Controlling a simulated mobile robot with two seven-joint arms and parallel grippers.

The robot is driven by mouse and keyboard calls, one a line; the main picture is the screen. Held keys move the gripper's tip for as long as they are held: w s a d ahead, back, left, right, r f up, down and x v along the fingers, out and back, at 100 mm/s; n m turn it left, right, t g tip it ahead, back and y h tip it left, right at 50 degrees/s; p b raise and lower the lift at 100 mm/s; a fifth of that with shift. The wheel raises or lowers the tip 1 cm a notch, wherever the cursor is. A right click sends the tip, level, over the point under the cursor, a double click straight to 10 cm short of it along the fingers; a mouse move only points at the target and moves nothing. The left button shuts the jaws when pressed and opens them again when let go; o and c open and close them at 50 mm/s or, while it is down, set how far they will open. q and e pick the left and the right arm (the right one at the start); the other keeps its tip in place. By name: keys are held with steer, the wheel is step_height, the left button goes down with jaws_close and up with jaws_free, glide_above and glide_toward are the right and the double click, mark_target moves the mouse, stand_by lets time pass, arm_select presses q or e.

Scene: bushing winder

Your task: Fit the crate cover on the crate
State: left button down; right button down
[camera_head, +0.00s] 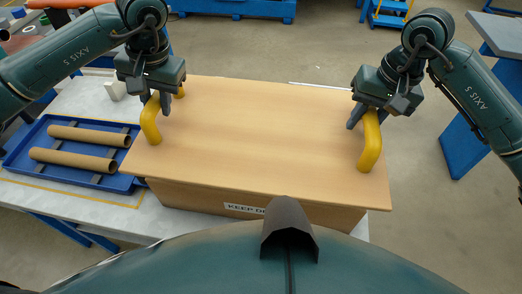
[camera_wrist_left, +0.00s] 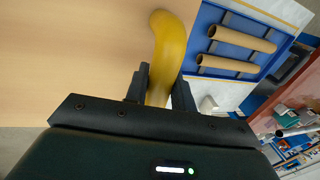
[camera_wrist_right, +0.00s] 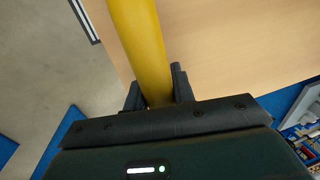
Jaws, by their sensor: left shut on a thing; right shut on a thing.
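The crate cover (camera_head: 250,135) is a flat light-wood board with a yellow handle at each end. It lies over the crate (camera_head: 190,198), whose front wall shows below the cover's front edge with a "KEEP D..." label. Whether the cover touches the crate or is seated, I cannot tell. My left gripper (camera_head: 158,100) is shut on the left yellow handle (camera_head: 150,122), which also shows in the left wrist view (camera_wrist_left: 168,50). My right gripper (camera_head: 366,112) is shut on the right yellow handle (camera_head: 371,145), also in the right wrist view (camera_wrist_right: 138,40). The crate's inside is hidden.
A blue tray (camera_head: 18,160) with two brown tubes (camera_head: 75,160) lies left of the crate on the pale table (camera_head: 100,215). A small white object (camera_head: 115,90) stands behind the tray. A blue stand (camera_head: 462,145) is at the right. Open floor lies behind.

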mark_target(164, 122)
stand_by(0.4)
